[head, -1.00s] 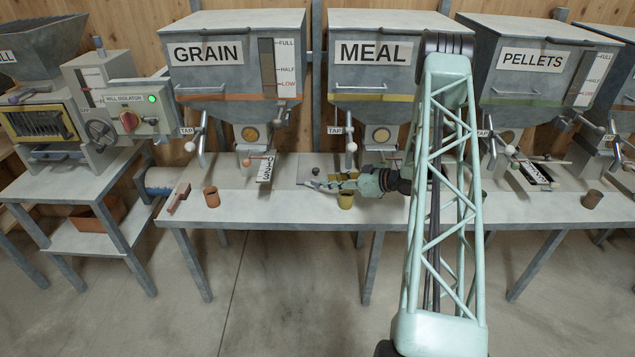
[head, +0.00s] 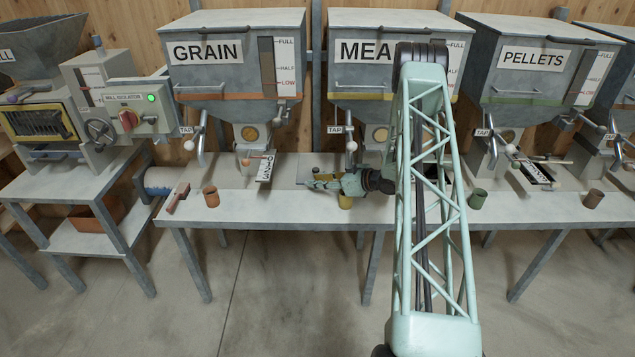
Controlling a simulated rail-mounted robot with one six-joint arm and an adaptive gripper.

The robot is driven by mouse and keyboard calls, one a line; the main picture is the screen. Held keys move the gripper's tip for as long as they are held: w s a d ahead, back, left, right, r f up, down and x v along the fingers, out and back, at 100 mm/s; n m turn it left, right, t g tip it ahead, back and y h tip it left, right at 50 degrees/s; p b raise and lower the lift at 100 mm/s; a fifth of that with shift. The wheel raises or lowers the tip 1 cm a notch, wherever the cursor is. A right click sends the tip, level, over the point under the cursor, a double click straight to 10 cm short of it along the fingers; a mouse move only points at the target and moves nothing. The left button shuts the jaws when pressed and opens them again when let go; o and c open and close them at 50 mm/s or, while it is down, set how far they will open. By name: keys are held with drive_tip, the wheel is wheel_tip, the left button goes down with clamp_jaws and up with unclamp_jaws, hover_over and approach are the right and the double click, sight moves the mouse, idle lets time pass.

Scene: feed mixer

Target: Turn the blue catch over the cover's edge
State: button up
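I cannot clearly make out the blue catch. At the far left, the mill has a dark slatted opening with a yellow frame (head: 40,122), which may be the cover. A small purple-blue handle (head: 20,96) shows at its upper edge, too small to tell its turn. My gripper (head: 312,183) is over the bench below the MEAL hopper, pointing left, well to the right of the mill. It is seen small and from the side, so its finger opening is unclear.
The mill isolator box (head: 137,117) with a red knob juts out right of the mill. A brown cup (head: 211,197), a reddish block (head: 177,198) and a tilted label plate (head: 265,169) stand on the bench (head: 260,208). Tap levers (head: 200,140) hang under the hoppers.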

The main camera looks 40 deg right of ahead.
clamp_jaws()
drive_tip(key=shift+a+m+h+b, duration=0.15)
drive_tip(key=shift+m+h+b, duration=0.3)
drive_tip(key=shift+m+h, duration=0.55)
drive_tip(key=shift+a+f+m+h+b, duration=0.1)
drive_tip(key=shift+a+m+h+b, duration=0.1)
drive_tip(key=shift+m+h+b, duration=1.3)
drive_tip(key=shift+w+a+m+g+h+b, duration=0.1)
drive_tip(key=shift+m+g+h+b, duration=0.3)
drive_tip(key=shift+m+h+b, duration=0.85)
drive_tip(key=shift+a+m+g+h+b, duration=0.1)
drive_tip(key=shift+m+g+h+b, duration=0.45)
drive_tip(key=shift+m+h, duration=1.25)
drive_tip(key=shift+h+b, duration=0.35)
drive_tip(key=shift+h, duration=0.3)
drive_tip(key=shift+m+g+h, duration=0.35)
drive_tip(key=shift+m+h, duration=0.1)
drive_tip(key=shift+h, duration=0.05)
